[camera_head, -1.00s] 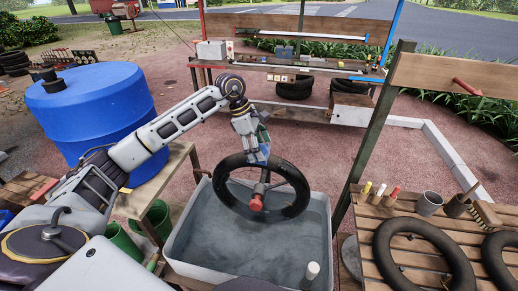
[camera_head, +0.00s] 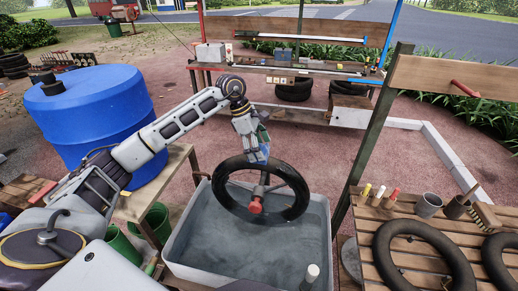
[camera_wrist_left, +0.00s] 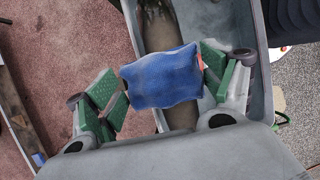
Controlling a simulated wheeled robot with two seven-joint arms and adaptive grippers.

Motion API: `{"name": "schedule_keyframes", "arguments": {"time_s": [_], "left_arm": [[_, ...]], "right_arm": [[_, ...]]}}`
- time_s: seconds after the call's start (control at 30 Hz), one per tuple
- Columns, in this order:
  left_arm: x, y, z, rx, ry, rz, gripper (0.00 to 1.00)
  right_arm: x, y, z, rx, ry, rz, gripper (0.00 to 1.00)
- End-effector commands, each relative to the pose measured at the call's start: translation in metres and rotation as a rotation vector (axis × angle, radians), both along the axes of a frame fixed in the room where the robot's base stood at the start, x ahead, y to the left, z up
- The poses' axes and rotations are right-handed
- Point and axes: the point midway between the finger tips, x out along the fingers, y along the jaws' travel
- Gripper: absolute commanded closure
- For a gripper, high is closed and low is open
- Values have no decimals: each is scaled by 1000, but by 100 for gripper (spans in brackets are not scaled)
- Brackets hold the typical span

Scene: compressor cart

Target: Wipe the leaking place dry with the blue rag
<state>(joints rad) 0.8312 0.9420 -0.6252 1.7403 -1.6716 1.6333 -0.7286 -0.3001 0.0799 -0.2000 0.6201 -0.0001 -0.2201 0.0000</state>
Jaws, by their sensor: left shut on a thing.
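My left gripper (camera_head: 259,148) is shut on the blue rag (camera_wrist_left: 163,77), which is bunched between its green finger pads in the left wrist view. In the head view a small bit of the rag (camera_head: 262,155) shows at the fingertips, at the top of the black inner tube (camera_head: 290,208). The tube stands upright on a holder with a red knob (camera_head: 256,207) over the grey water tub (camera_head: 318,225). The rag lies over the tube or just above it; I cannot tell if they touch. No leaking place can be made out. My right gripper is not in view.
A blue barrel (camera_head: 100,115) and a wooden bench (camera_head: 170,175) with green buckets (camera_head: 158,222) stand left of the tub. A slatted table (camera_head: 400,268) with more tubes, cups and markers is at the right. A workbench (camera_head: 290,68) stands behind on open paving.

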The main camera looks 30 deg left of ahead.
Motion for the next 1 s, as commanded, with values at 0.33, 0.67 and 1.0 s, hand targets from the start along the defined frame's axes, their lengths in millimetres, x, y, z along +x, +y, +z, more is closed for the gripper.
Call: {"name": "schedule_keyframes", "arguments": {"time_s": [0.33,0.67,1.0], "left_arm": [[0,0,0,0,0,0,37],[7,1,0,-1,0,0,37],[10,2,-1,0,0,0,37]], "right_arm": [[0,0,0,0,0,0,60],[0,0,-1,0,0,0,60],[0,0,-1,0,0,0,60]]}}
